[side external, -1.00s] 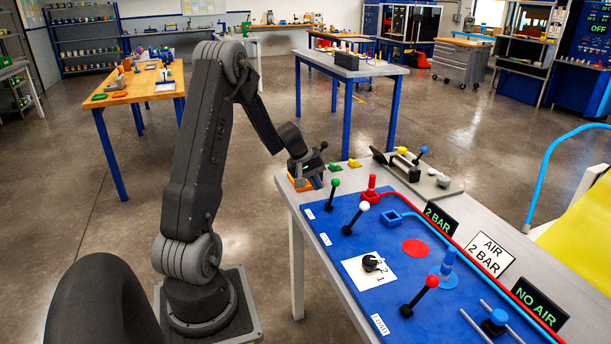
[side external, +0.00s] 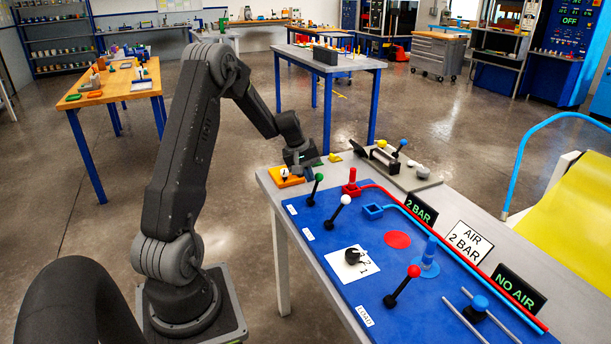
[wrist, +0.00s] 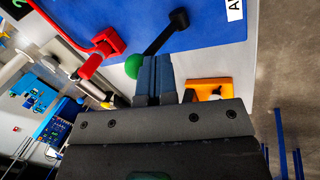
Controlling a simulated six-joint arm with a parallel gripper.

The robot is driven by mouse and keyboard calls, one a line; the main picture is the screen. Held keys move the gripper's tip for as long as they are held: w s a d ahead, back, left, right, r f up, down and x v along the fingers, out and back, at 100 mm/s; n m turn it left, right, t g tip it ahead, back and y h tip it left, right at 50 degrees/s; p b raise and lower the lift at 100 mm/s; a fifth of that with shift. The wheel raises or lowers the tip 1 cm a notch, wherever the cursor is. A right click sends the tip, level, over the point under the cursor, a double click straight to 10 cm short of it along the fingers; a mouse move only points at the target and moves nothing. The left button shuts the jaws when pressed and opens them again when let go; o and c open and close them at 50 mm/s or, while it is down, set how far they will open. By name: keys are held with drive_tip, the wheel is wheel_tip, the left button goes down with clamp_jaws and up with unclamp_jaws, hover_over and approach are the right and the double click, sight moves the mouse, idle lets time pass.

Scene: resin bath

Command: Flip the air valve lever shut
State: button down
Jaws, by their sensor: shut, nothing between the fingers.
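A lever with a green ball knob (side external: 319,178) stands at the far left end of the blue panel, its black stem tilted toward the upper right. In the wrist view the green knob (wrist: 134,66) sits on a black stem, near a white label (wrist: 235,10) whose visible letter is A. My gripper (side external: 299,170) is at the far end of the table, just left of the knob. In the wrist view my gripper (wrist: 153,62) is shut and empty, its fingertips right beside the knob. I cannot tell whether they touch.
An orange block (side external: 290,180) lies close to my gripper. White-knob (side external: 345,199) and red-knob (side external: 413,271) levers stand nearer on the panel. A red fitting (side external: 352,186) with a red pipe is right of the green lever. Display signs (side external: 421,209) line the back.

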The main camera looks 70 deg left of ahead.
drive_tip(key=shift+w+f+g, duration=0.15)
drive_tip(key=shift+w+g, duration=0.35)
drive_tip(key=shift+w, duration=0.85)
drive_tip(key=shift+s, duration=0.1)
